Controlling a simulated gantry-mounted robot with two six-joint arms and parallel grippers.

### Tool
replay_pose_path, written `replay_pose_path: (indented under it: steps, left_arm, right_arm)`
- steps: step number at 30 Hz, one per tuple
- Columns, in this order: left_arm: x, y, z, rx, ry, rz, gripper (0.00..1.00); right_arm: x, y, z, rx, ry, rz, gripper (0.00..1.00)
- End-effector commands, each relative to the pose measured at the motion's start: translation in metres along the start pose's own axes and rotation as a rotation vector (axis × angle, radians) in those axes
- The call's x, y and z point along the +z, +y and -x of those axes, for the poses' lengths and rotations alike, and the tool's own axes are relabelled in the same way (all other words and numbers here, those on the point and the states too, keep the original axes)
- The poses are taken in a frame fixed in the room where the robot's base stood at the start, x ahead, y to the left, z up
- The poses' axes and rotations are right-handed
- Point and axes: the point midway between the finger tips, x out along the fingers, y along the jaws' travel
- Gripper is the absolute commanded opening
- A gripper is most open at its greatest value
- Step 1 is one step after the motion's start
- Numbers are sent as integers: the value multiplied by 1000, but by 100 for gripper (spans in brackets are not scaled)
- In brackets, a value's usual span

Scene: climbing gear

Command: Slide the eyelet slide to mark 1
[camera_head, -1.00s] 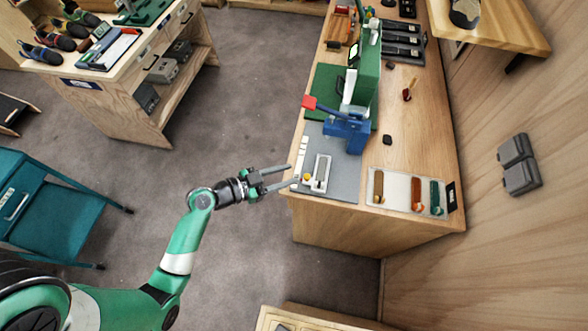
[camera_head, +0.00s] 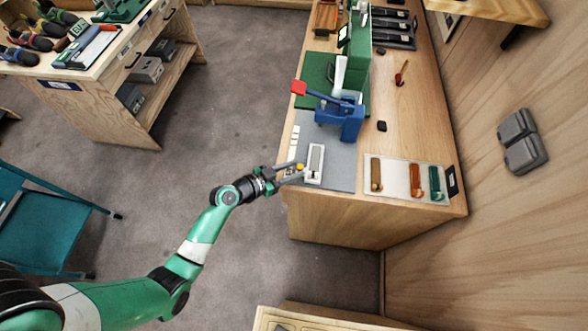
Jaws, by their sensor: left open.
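The eyelet slide appears to be a pale slotted piece (camera_head: 315,160) on the grey mat near the bench's front left corner. A small yellow knob (camera_head: 300,167) sits at its left side near the front end. A column of white labels (camera_head: 294,142) runs along the mat's left edge; their markings are too small to read. My left gripper (camera_head: 298,172) is open at the mat's front left edge, its fingertips beside or around the yellow knob. I cannot tell if they touch it. My right gripper is out of view.
A blue lever press (camera_head: 340,118) with a red handle end (camera_head: 298,87) stands just behind the slide. A tray with brown, orange and green pieces (camera_head: 394,195) lies to the right. A small black block (camera_head: 382,126) lies on the wooden bench (camera_head: 415,120).

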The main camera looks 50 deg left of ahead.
Motion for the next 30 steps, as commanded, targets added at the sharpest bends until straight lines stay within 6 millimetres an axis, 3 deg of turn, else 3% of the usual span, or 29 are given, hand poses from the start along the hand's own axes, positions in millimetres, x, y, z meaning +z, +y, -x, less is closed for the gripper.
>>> replay_pose_path:
  steps: [10,17,30]
  left_arm:
    - [0,0,-7,-1,0,0,40]
    - [0,0,-7,-1,0,0,0]
    - [0,0,-6,-1,0,0,0]
  right_arm:
    - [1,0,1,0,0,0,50]
    - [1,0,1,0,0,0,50]
    - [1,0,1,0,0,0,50]
